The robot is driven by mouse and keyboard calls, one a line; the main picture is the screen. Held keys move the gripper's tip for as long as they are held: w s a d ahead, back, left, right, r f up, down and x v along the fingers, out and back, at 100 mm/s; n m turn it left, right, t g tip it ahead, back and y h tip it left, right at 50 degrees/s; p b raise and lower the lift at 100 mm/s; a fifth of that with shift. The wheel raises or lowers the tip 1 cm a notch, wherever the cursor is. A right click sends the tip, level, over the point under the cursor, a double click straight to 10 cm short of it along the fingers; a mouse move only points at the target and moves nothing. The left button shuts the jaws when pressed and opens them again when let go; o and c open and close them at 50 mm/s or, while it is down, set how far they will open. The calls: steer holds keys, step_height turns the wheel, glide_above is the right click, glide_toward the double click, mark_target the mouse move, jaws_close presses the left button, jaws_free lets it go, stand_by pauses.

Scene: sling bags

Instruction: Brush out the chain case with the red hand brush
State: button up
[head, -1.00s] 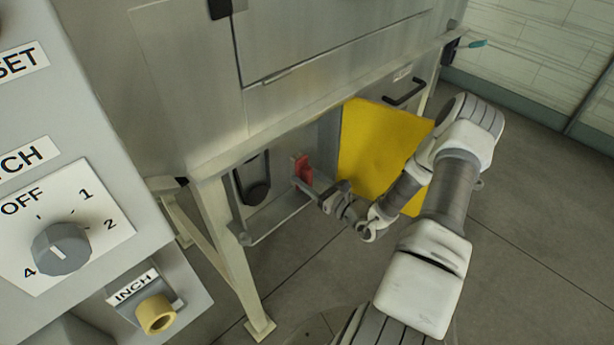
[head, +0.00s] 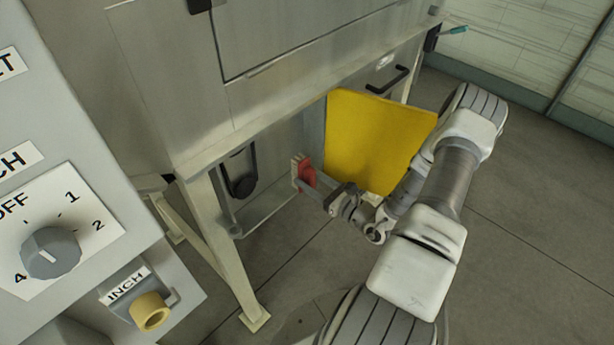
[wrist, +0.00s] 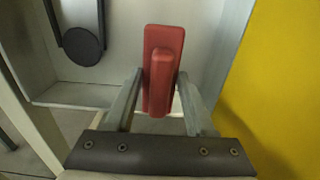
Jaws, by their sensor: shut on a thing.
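The red hand brush (head: 306,175) is held by my gripper (head: 318,190) at the mouth of the chain case (head: 272,207). In the wrist view the red brush (wrist: 162,62) stands between the two fingers of my gripper (wrist: 155,105), which are shut on its raised grip. Pale bristles show on its left side in the head view. The chain case is an open grey box under the machine, with a dark round wheel and loop (head: 242,182) on its back wall; these also show in the wrist view (wrist: 82,45). The bristle tips are hidden in the wrist view.
A yellow panel (head: 375,140) stands open just right of the case, close to my arm. A pale machine leg (head: 222,250) is at the left. A control box with a knob (head: 50,253) and a yellow button (head: 149,311) is nearer at left. Floor at right is clear.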

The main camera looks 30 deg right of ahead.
steer(key=shift+v, duration=1.5)
